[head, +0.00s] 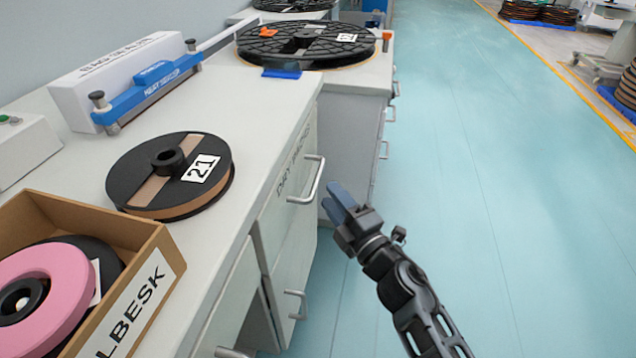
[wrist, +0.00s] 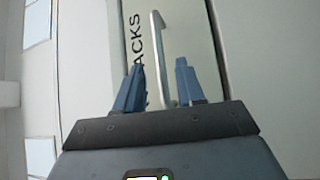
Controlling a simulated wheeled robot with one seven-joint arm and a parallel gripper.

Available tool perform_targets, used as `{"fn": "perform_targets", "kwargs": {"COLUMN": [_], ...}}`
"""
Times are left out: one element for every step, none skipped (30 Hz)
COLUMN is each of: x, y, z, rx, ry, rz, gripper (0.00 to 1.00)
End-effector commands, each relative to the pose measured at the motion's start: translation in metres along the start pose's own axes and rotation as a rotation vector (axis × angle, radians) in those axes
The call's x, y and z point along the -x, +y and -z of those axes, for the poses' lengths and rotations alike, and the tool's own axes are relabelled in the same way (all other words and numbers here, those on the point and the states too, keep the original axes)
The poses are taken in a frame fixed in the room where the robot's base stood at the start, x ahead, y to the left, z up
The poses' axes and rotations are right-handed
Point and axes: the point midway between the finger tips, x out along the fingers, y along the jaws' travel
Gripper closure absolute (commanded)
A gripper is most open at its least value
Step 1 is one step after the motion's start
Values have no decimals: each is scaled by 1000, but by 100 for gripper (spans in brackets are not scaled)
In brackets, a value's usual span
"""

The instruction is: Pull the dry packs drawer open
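The dry packs drawer (head: 285,190) is the top front of the white cabinet in the head view, with "DRY PACKS" lettering partly readable. It looks closed. Its silver bar handle (head: 318,181) stands out from the front. In the wrist view the drawer front (wrist: 185,30) shows "ACKS" beside the handle (wrist: 160,50). Contact cannot be told.
The counter holds a reel marked 21 (head: 170,175), a cardboard box (head: 160,262) with a pink reel, and a blue-and-white sealer (head: 145,90). Lower drawer handles (head: 297,304) stick out below. The blue floor (head: 480,200) at right is clear.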

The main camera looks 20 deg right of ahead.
Motion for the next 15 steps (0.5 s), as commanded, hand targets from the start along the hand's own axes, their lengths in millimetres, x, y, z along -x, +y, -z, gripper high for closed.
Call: {"fn": "perform_targets", "kwargs": {"x": [-8, -13, -19, -24, -29, -35, -39, -43, -49, -52, -55, -58, -61, -62, -64], "y": [2, 2, 2, 2, 1, 1, 2, 1, 1, 1, 1, 1, 1, 0, 0], "z": [1, 1, 1, 1, 1, 1, 1, 1, 1, 1, 1, 1, 1, 1, 1], "rx": [0, 0, 0, -1, -1, -1, -1, -2, -2, -2, -2, -2, -2, -2, -2], "ry": [1, 1, 2, 2, 2, 2, 2, 1, 1, 1, 1, 1, 1, 1, 1], "rz": [-3, -3, -3, -4, -3, -3, -3, -2, -2, -2, -2, -2, -1, -1, -1], "gripper": [61, 61, 61, 61, 61, 61, 61, 61, 61, 61, 61, 61, 61, 61, 61]}}
